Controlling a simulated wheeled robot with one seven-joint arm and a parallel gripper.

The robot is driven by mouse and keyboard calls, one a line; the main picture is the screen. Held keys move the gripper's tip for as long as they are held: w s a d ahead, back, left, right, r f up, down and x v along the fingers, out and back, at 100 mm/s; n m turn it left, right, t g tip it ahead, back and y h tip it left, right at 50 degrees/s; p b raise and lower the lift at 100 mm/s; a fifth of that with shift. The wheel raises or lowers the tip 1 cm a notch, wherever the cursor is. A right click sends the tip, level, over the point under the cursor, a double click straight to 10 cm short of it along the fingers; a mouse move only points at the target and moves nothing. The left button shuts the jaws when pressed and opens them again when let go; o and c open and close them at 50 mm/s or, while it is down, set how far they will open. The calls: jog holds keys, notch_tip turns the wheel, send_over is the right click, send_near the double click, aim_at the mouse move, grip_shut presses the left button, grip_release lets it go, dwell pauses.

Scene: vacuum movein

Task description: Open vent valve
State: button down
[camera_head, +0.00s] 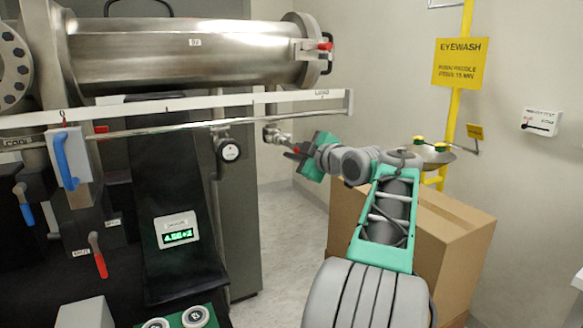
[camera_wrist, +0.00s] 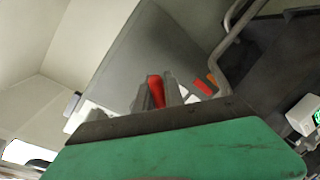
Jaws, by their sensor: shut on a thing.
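A small metal valve (camera_head: 278,136) sticks out to the right from the cabinet below the long rail. I take it for the vent valve, though no label on it is readable. My gripper (camera_head: 293,152) is at its lower right side. In the wrist view a red handle (camera_wrist: 156,91) stands between the two grey fingers of my gripper (camera_wrist: 160,92), which are shut on it. In the head view the handle is mostly hidden by the gripper, with only a little red showing.
A steel chamber (camera_head: 190,52) and a rail (camera_head: 180,104) are above. A round gauge (camera_head: 230,151) is left of the valve. A cardboard box (camera_head: 455,240) and a yellow-piped eyewash (camera_head: 432,153) stand right. Grey floor (camera_head: 285,230) is open between cabinet and box.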

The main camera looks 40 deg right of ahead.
jog(key=shift+d+r+n+b, duration=0.1)
jog(key=shift+n+b, duration=0.2)
dwell(0.4)
jog(key=c, duration=1.4)
grip_release()
jog(key=shift+c, duration=0.2)
jog(key=v, duration=0.8)
jog(key=shift+b, duration=0.45)
